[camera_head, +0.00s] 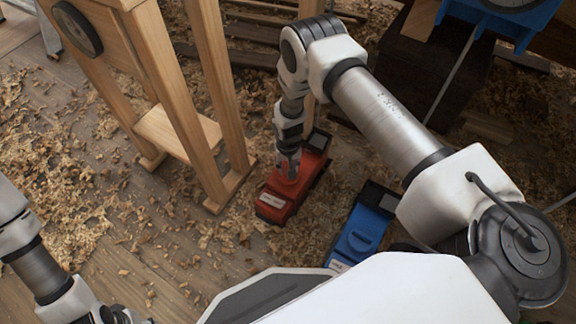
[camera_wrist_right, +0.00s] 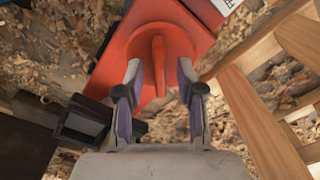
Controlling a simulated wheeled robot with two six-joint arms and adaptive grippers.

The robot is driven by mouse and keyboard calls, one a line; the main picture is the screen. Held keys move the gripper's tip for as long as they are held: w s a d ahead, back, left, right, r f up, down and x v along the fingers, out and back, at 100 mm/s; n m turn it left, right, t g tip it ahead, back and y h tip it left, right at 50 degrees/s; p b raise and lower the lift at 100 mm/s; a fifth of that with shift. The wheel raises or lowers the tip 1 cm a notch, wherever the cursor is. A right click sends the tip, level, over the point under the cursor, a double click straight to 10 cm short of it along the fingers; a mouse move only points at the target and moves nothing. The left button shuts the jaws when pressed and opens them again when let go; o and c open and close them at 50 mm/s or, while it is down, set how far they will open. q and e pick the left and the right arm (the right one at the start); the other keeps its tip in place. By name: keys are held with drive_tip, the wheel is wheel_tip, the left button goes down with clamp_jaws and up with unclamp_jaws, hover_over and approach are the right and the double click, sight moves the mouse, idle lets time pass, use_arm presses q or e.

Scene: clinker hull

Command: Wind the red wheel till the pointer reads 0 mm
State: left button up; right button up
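A red unit (camera_head: 283,200) with a white label stands on the floor among wood shavings. In the right wrist view its top carries a round red wheel (camera_wrist_right: 178,38) with a raised grip ridge (camera_wrist_right: 158,65). My right gripper (camera_head: 288,172) is over this unit. In the wrist view, the right gripper's fingers (camera_wrist_right: 157,88) are apart on either side of the ridge, with gaps visible. A dark windowed block (camera_wrist_right: 83,124) is at the unit's end; no pointer or readable scale shows. My left gripper (camera_head: 118,317) is cut off at the lower left, its fingers unclear.
A similar blue unit (camera_head: 362,236) stands to the right of the red one. A wooden trestle (camera_head: 205,90) stands close on the left. A dark block (camera_head: 432,75) and a blue object (camera_head: 505,18) are at upper right. Shaving-strewn floor lies open at lower left.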

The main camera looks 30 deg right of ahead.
sight(288, 168)
wheel_tip(288, 168, up, 12)
idle(0.5)
